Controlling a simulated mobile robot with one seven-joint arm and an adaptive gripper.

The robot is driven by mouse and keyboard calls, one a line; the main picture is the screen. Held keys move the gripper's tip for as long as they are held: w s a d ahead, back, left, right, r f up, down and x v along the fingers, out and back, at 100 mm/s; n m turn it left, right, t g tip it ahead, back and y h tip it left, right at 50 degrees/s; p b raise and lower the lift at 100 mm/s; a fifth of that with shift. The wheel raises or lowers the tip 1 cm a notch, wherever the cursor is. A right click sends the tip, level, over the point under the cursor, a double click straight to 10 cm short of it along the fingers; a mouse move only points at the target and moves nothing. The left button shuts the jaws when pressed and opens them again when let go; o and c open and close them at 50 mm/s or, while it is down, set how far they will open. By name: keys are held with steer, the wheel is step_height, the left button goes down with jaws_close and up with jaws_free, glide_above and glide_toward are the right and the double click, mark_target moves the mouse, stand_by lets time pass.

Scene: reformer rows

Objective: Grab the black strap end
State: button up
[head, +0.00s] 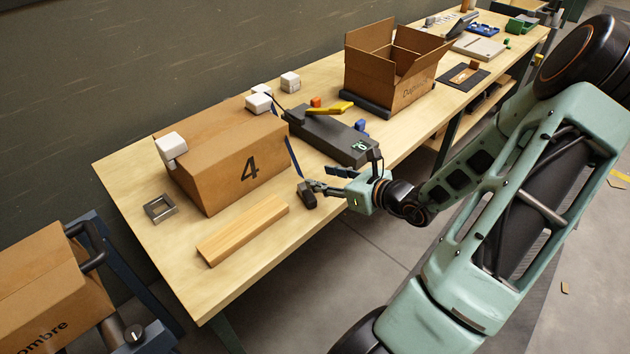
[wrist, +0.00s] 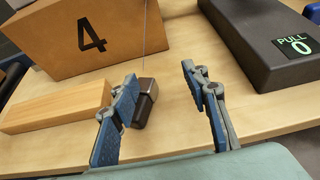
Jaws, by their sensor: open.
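The black strap end (head: 308,197) is a small dark block on the table, right of the box marked 4. In the wrist view the strap end (wrist: 146,102) sits close to my left finger, which covers part of its left side. A thin line, the strap (wrist: 145,35), runs up from it past the box; in the head view the strap (head: 293,158) looks dark blue. My gripper (head: 318,180) is open and empty, low over the table's front edge. In the wrist view my gripper (wrist: 160,80) has its fingers spread, the strap end showing between them, nearer the left. Contact cannot be told.
A wooden plank (head: 243,230) lies left of the strap end. A dark unit reading PULL 0 (wrist: 270,45) stands to the right. An open carton (head: 405,85) is farther along the table (head: 130,190).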

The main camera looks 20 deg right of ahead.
steer(key=shift+w+a+f, duration=0.3)
steer(key=shift+w+f, duration=0.25)
steer(key=shift+w, duration=0.15)
steer(key=shift+w+a+f, duration=0.3)
steer(key=shift+w+f, duration=0.25)
steer(key=shift+w, duration=0.15)
